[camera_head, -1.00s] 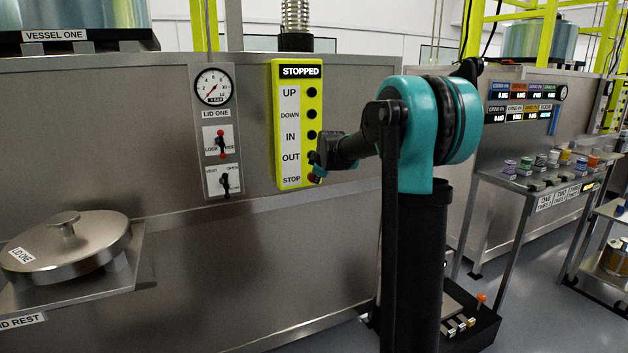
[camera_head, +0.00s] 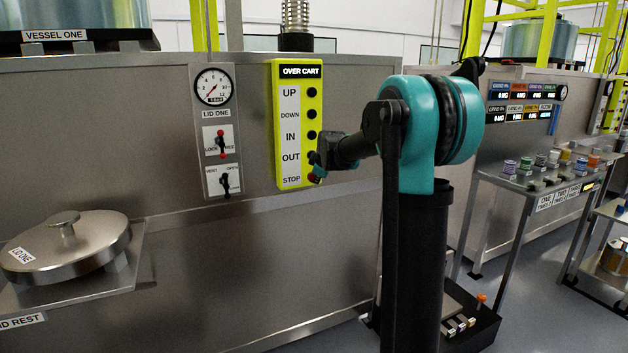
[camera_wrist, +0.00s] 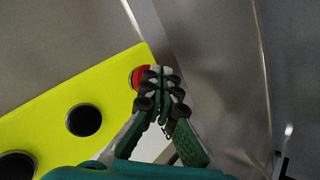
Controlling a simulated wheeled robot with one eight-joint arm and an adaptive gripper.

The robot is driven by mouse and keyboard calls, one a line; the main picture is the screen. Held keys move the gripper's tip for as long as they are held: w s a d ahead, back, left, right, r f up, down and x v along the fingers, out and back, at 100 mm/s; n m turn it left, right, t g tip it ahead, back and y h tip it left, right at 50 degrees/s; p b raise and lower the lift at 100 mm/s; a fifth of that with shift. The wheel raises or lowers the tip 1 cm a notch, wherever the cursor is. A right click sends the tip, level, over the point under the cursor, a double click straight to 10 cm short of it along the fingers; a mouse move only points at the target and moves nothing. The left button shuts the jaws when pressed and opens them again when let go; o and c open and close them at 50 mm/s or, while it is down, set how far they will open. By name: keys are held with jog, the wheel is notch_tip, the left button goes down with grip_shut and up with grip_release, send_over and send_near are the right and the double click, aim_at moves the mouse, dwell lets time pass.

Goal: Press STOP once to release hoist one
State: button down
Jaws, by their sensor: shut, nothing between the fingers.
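The yellow hoist panel (camera_head: 284,80) hangs on the steel wall, with its display (camera_head: 300,71) reading OVER CART. Its black buttons are labelled UP, DOWN, IN and OUT. The red STOP button (camera_head: 313,178) is lowest and partly hidden by my gripper (camera_head: 318,165). In the wrist view the red STOP button (camera_wrist: 137,77) shows at the panel's end, beside the closed fingertips of my gripper (camera_wrist: 160,80). The tips overlap its edge; I cannot tell whether they touch it. My gripper is shut and empty.
Left of the panel are a pressure gauge (camera_head: 213,86) and two lever switches, LOCK/FREE (camera_head: 220,142) and VENT/OPEN (camera_head: 224,181). Lid one (camera_head: 68,245) lies on its rest at lower left. A bench (camera_head: 520,183) with several small containers stands at right.

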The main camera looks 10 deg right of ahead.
jog(key=shift+s+d, duration=0.15)
jog(key=shift+s, duration=0.35)
jog(key=s, duration=0.1)
jog(key=s+d, duration=0.1)
jog(key=s, duration=0.2)
jog(key=shift+s+d, duration=0.25)
jog(key=shift+s, duration=0.15)
dwell(0.5)
jog(key=s+d+f+m+g, duration=0.1)
jog(key=s+f+m, duration=0.3)
jog(key=s, duration=0.9)
jog(key=s+d+f+m+g, duration=0.1)
jog(key=s+f+m, duration=0.4)
jog(key=s+f, duration=0.6)
jog(key=s+d+f+m+g+h, duration=0.1)
jog(key=s+f+m, duration=0.3)
jog(key=s+f, duration=0.4)
jog(key=s+g, duration=0.1)
jog(key=s, duration=0.6)
jog(key=shift+s+d+f+m+g, duration=0.2)
jog(key=shift+s+d+m+g, duration=0.1)
jog(key=shift+g, duration=0.1)
jog(key=shift+s, duration=0.1)
